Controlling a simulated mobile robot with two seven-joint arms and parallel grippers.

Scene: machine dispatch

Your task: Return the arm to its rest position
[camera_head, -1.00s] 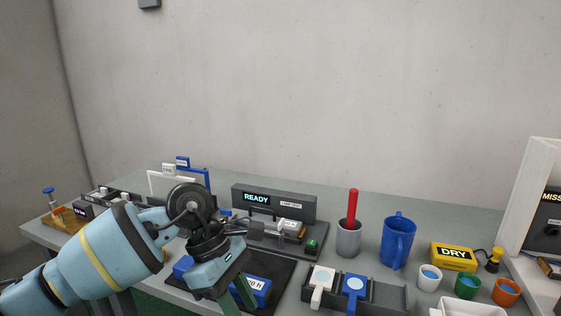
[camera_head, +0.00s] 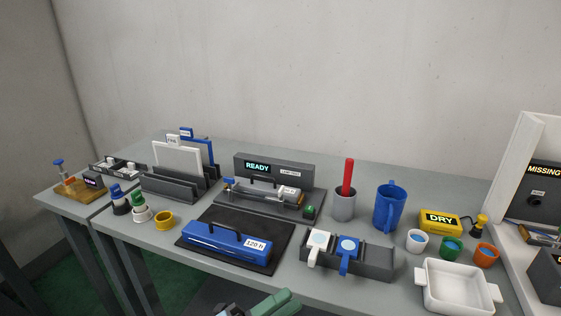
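My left gripper (camera_head: 272,303) shows only in part at the bottom edge of the head view, below the table's front edge. Its green fingers are seen from above and most of the wrist is cut off by the frame, so I cannot tell how far apart they are. No object shows in it. The rest of my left arm is out of the picture. My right gripper is not in view. A blue case (camera_head: 227,243) labelled "120 h" lies on a black mat (camera_head: 268,228), clear of my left gripper.
Behind the mat stands a grey machine (camera_head: 273,170) reading "READY". To its right are a grey cup (camera_head: 344,206) with a red stick, a blue mug (camera_head: 389,208) and a yellow "DRY" box (camera_head: 439,222). A white tray (camera_head: 456,287) sits at the front right.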

